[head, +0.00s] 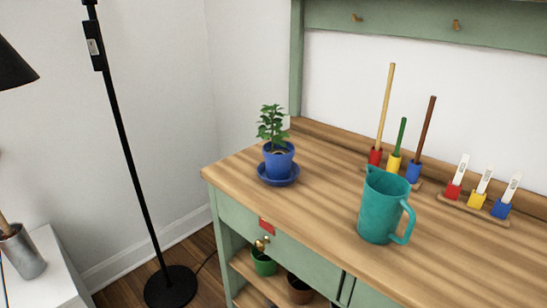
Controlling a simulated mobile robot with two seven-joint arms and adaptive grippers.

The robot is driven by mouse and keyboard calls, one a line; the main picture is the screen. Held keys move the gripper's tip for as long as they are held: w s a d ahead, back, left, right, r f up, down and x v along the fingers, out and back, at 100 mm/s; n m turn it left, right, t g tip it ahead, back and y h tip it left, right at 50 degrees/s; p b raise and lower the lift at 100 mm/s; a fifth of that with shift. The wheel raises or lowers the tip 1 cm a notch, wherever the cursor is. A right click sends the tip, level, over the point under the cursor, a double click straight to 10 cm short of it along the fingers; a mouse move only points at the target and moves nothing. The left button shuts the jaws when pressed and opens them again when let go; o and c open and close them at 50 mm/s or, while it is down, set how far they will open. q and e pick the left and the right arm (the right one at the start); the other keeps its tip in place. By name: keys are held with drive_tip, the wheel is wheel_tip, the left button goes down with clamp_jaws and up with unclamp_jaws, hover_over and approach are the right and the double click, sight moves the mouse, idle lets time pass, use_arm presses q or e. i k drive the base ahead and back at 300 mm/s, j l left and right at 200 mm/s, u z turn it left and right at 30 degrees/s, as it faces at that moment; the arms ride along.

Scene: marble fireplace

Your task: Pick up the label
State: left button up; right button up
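Three white labels stand in a wooden holder (472,214) at the right of the wooden bench top. One label (462,165) is in a red block, one (485,180) is in a yellow block and one (512,187) is in a blue block. The labels stand slightly tilted, and any writing on them is too small to read. Neither of my grippers shows in the head view.
A teal pitcher (380,207) stands in front of the holders. A second holder carries three coloured sticks (386,112). A potted plant (278,158) sits on a blue saucer. Small pots (263,263) are on the shelf below. A black floor lamp (125,150) stands left.

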sight(512, 186)
drive_tip(key=z, duration=1.4)
